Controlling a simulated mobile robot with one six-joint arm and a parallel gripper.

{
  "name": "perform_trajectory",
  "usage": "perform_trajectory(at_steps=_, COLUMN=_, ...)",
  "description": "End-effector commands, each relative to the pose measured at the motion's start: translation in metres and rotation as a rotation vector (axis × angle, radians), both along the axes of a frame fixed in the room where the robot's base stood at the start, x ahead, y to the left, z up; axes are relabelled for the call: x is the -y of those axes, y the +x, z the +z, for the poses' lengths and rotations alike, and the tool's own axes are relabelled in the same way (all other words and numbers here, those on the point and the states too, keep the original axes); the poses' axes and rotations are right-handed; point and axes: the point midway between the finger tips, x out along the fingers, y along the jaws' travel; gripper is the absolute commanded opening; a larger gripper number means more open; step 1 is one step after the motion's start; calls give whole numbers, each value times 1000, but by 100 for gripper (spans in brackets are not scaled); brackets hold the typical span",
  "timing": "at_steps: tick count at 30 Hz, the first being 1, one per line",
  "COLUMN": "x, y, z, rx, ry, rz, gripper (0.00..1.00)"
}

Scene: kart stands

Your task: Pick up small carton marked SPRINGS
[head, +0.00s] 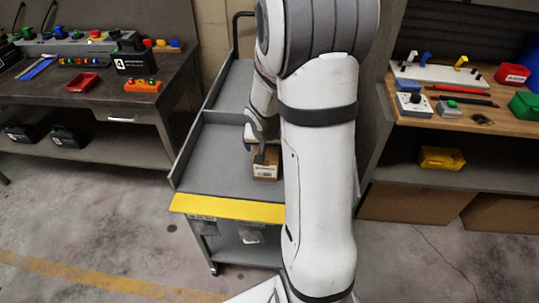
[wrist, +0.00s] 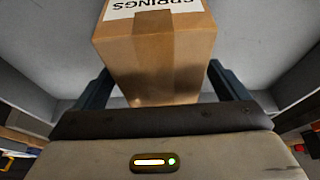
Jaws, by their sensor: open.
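The small carton marked SPRINGS (head: 264,173) is a brown cardboard box on the grey top of a cart (head: 215,160). In the wrist view the carton (wrist: 160,58) shows its taped side and a white label reading SPRINGS, upside down. My gripper (head: 259,152) is at the carton in the head view, partly hidden by my own arm. In the wrist view my gripper's dark fingers (wrist: 160,88) stand apart, one on each side of the carton. I cannot tell whether either finger touches it.
A workbench with a red tray (head: 82,82) and a black case (head: 134,60) stands at left. Another bench at right holds a grey switch box (head: 413,104) and a yellow bin (head: 441,158) below. The cart has raised rims and a yellow front edge (head: 228,207).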

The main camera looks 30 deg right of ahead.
Motion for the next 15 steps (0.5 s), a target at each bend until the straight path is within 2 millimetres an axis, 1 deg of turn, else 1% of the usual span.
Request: perform_trajectory(at_steps=15, x=0, y=0, z=-2, rx=0, ry=-1, rz=2, gripper=94)
